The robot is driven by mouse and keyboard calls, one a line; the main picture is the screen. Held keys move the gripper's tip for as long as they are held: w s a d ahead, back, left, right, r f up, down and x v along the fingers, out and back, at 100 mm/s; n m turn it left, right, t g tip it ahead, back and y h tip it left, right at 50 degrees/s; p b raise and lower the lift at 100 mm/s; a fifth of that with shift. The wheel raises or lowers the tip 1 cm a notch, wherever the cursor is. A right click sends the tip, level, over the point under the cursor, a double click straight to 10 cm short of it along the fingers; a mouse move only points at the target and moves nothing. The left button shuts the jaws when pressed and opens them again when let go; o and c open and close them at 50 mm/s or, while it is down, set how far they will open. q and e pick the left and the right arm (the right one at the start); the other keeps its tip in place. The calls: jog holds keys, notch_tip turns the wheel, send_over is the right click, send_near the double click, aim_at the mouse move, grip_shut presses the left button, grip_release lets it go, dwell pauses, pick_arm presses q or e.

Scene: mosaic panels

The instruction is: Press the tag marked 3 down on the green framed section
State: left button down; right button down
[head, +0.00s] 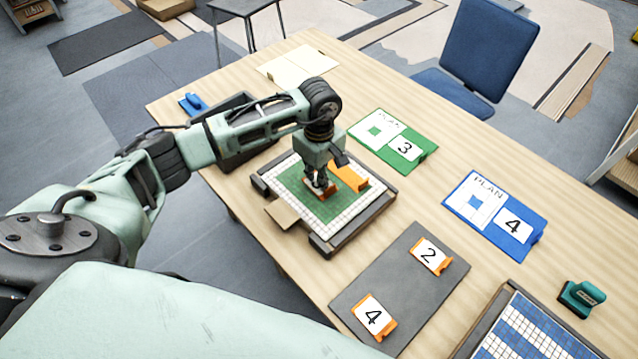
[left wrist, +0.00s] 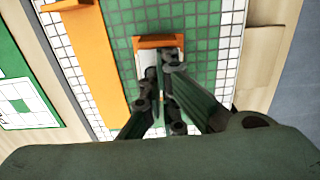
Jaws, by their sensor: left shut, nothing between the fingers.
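A white tag with an orange end (left wrist: 158,42) lies on the green mosaic section (left wrist: 205,30) of the panel; its number is hidden under my gripper. The orange end also shows in the head view (head: 327,194). My left gripper (left wrist: 167,72) is shut and empty, pointing down with its fingertips over the white part of the tag. I cannot tell whether they touch it. In the head view the green section (head: 328,212) has a white grid border and sits in a dark frame. My right gripper is not in view.
An orange block (head: 349,177) lies on the panel beside the gripper. A green plan board marked 3 (head: 390,142) and a blue one marked 4 (head: 494,216) lie behind. Tags 2 (head: 430,254) and 4 (head: 373,317) lie on a grey mat (head: 396,288). A teal stamp (head: 582,296) stands right.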

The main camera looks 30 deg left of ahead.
pick_arm(q)
jog(key=shift+r, duration=0.1)
dwell(0.3)
jog(key=shift+r+p, duration=0.6)
jog(key=shift+r, duration=0.25)
notch_tip(320, 180, up, 6)
jog(key=p, duration=0.3)
